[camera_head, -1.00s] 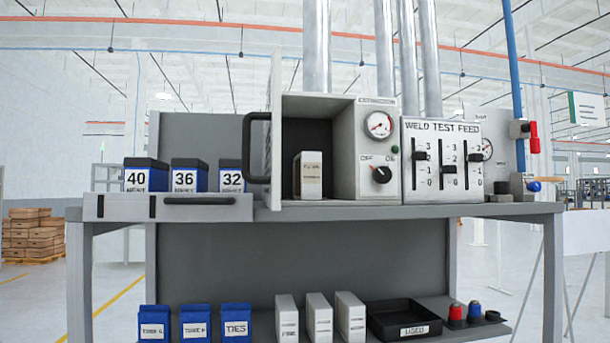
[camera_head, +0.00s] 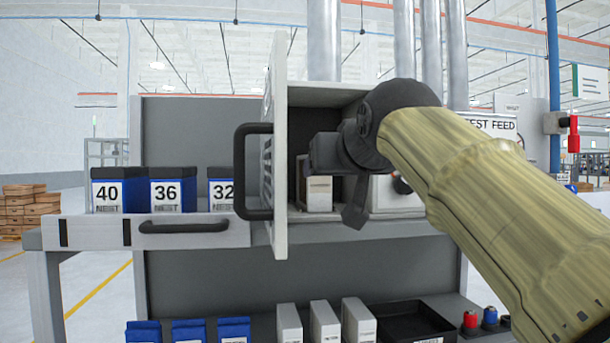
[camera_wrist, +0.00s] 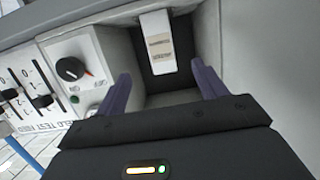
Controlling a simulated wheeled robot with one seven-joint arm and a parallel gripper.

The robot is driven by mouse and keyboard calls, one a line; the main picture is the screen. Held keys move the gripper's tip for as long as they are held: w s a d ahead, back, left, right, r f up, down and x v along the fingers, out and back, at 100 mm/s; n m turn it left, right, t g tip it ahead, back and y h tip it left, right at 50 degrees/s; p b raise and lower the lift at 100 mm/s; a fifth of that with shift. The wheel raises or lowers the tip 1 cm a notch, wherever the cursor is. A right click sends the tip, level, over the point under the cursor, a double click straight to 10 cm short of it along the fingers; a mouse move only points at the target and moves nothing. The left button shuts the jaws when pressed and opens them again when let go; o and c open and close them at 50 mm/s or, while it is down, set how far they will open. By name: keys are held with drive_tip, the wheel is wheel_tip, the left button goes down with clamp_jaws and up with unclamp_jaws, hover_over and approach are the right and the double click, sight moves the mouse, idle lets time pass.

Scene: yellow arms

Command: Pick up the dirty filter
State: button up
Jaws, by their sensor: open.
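The filter (camera_head: 318,194) is a white upright block with a brownish front and a label. It stands inside the open grey compartment (camera_head: 311,97) on the bench. In the wrist view the filter (camera_wrist: 159,45) lies ahead of my gripper (camera_wrist: 158,88), roughly between the lines of its two purple fingers. The fingers are spread with nothing between them, and the filter is beyond their tips. In the head view my gripper (camera_head: 325,155) is at the compartment mouth, partly covering the filter's top. Its fingertips are hard to make out there.
The compartment door (camera_head: 280,150) stands open on the left, with a dark handle (camera_head: 250,172). A knob (camera_wrist: 70,69) and sliders sit beside the opening. Below are several white blocks (camera_head: 325,322) and a black tray (camera_head: 415,325). Blue boxes (camera_head: 118,190) stand at left.

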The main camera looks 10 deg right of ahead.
sight(313, 181)
drive_tip(key=r+p+x, duration=0.1)
drive_tip(key=x, duration=0.2)
drive_tip(key=p+x, duration=0.2)
drive_tip(key=x, duration=0.2)
drive_tip(key=r+p+x, duration=0.1)
drive_tip(key=p+x, duration=0.1)
drive_tip(key=x, duration=0.2)
drive_tip(key=shift+w+r, duration=0.3)
drive_tip(key=shift+r, duration=0.1)
drive_tip(key=shift+w+f+t, duration=0.15)
drive_tip(key=shift+t, duration=0.15)
drive_tip(key=shift+d, duration=0.1)
drive_tip(key=shift+w+a+f+p, duration=0.15)
drive_tip(key=shift+w+a+p, duration=0.05)
drive_tip(key=shift+w+p, duration=0.75)
drive_tip(key=w+p, duration=0.1)
drive_tip(key=w+f, duration=0.1)
drive_tip(key=w, duration=0.1)
drive_tip(key=shift+w+d+f+p, duration=0.1)
drive_tip(key=shift+p, duration=0.25)
drive_tip(key=shift+s, duration=0.25)
